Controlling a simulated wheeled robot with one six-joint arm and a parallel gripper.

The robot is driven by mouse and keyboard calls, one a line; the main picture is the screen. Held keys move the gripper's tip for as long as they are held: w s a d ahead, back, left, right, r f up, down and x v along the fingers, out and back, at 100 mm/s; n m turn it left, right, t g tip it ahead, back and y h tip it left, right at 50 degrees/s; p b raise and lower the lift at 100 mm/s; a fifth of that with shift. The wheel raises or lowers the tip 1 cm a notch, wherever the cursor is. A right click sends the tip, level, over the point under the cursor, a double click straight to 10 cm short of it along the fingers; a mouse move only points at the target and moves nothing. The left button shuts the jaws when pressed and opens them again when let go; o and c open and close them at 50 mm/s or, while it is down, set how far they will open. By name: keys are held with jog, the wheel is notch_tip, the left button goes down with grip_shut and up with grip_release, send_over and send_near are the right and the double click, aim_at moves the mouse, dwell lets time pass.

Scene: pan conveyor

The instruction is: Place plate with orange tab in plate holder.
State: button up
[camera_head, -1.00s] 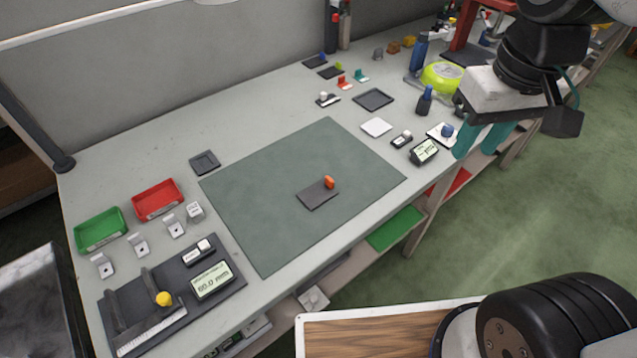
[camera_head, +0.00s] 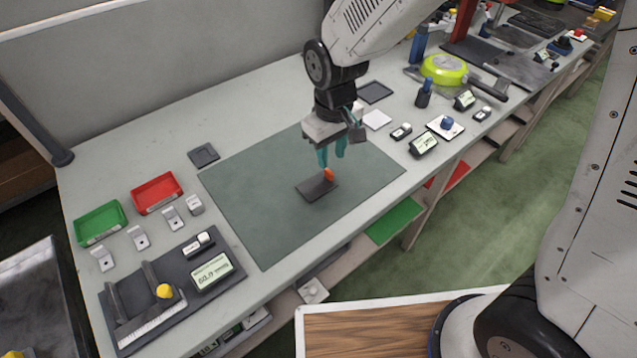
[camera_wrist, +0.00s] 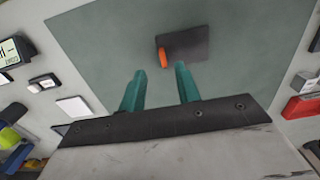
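The dark rectangular plate (camera_head: 314,189) lies flat on the green mat, with its orange tab (camera_head: 329,174) standing up at one end. In the wrist view the plate (camera_wrist: 188,43) and the orange tab (camera_wrist: 166,55) lie beyond the fingertips. My gripper (camera_head: 332,155) hangs over the mat just above the tab, its teal fingers apart and empty. The wrist view shows the gap between the fingers (camera_wrist: 160,80) clear. A dark fixture with upright walls, a ruler and a yellow knob (camera_head: 164,291) stands at the front left; I cannot tell whether it is the plate holder.
The green mat (camera_head: 250,205) is otherwise bare. Green (camera_head: 98,222) and red (camera_head: 157,193) trays and several small metal brackets stand at left. A small dark square tray (camera_head: 204,154) lies behind the mat. Gauges and a lime-green pan (camera_head: 443,69) are at right.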

aim_at(329, 171)
jog(key=f, duration=0.5)
jog(key=shift+s+a, duration=0.1)
jog(key=shift+a, duration=0.1)
grip_shut()
